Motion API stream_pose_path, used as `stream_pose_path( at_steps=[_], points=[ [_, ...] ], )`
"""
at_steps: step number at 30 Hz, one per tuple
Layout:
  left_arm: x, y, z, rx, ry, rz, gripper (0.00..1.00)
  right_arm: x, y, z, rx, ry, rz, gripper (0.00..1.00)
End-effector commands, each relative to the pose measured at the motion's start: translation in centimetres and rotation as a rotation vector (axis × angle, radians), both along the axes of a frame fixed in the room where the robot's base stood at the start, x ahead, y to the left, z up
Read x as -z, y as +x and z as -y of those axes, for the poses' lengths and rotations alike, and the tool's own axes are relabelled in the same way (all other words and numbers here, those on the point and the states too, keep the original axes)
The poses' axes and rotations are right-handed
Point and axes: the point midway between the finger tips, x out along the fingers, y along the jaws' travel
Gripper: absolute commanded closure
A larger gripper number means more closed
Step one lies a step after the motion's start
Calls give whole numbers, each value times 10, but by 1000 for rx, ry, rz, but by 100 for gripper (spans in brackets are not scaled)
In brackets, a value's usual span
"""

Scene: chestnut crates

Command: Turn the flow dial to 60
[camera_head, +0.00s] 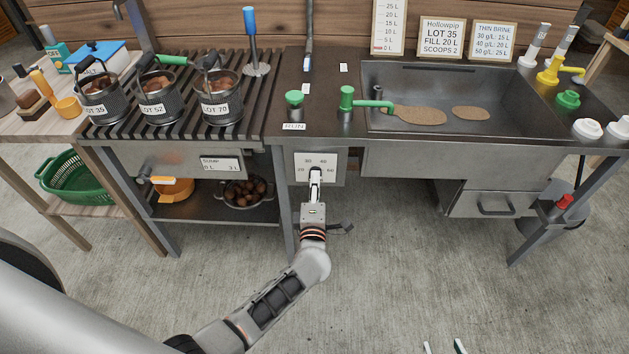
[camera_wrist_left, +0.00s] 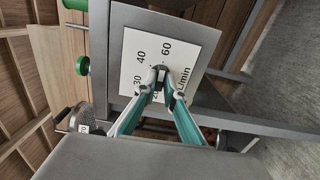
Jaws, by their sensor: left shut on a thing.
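The flow dial's white scale plate (camera_head: 329,164) is on the front of the bench, below the green tap. In the left wrist view the plate (camera_wrist_left: 190,52) reads 30, 40, 60 and L/min, with other marks partly covered. My left gripper (camera_head: 315,173) reaches up to the plate. In the wrist view its fingertips (camera_wrist_left: 160,77) are closed around the small dial knob at the plate's middle. The fingers hide most of the knob, so I cannot read its setting. My right gripper (camera_head: 443,347) shows only as two separated fingertips at the bottom edge, empty.
A green tap (camera_head: 347,97) and a green knob (camera_head: 294,99) stand above the plate. The sink (camera_head: 450,75) is to the right, and several labelled pots stand on the slatted top at left. The floor before the bench is clear.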

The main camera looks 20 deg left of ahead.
Motion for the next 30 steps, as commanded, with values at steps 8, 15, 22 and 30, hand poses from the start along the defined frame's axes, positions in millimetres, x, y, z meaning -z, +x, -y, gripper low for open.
stream_pose_path(
  at_steps=[8, 15, 22, 30],
  points=[
    [2, -1, 0, 0, 39, -13, 100, -1, 0, -1, -2, 1, -2, 60],
    [2, -1, 0, 0, 40, -15, 100, 0, -1, -1, -3, 1, -4, 60],
    [2, -1, 0, 0, 40, -14, 74, 1, -2, -1, -4, 1, -5, 60],
    [1, -1, 0, 0, 39, -12, 74, 2, -5, -1, -4, -2, -11, 60]
  ],
)
